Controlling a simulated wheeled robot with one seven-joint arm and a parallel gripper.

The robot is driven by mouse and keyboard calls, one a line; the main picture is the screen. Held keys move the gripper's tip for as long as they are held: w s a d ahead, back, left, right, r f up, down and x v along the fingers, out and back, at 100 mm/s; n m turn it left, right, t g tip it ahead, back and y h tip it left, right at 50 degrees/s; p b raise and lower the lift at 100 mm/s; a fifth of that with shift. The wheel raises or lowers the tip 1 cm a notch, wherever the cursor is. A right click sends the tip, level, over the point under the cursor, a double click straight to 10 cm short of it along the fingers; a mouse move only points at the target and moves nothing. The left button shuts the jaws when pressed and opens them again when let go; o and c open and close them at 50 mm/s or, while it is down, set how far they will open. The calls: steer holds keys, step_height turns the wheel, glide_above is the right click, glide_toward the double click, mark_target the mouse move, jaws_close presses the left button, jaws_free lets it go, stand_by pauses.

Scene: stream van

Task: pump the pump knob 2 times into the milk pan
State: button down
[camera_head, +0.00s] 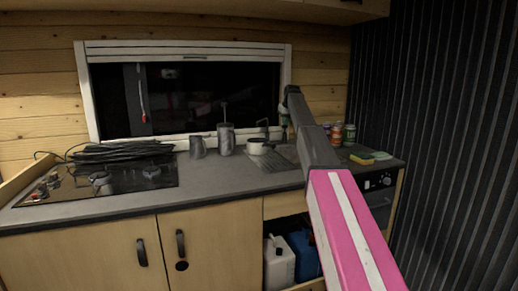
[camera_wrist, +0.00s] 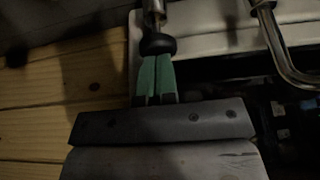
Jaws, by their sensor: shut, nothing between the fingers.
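The white milk pan (camera_head: 257,147) sits on the counter by the sink, to the lower left of my gripper in the head view. The pump knob (camera_wrist: 158,44) is dark and rounded, on a metal stem, and shows in the wrist view right at my fingertips. My gripper (camera_wrist: 155,75) has green fingers shut together with nothing between them. The fingertips meet the knob's near side and appear to touch it. In the head view my gripper (camera_head: 285,120) is small, above the back of the counter; the pump below it is hard to make out.
A bent metal faucet (camera_wrist: 285,50) is close to the right in the wrist view. A grey canister (camera_head: 226,140) and a jug (camera_head: 197,147) stand left of the pan. Several jars (camera_head: 337,133) and a sponge (camera_head: 361,158) are at right. A cable coil (camera_head: 120,151) lies by the stove.

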steer(key=shift+r, duration=1.55)
step_height(320, 180, up, 6)
stand_by(0.3)
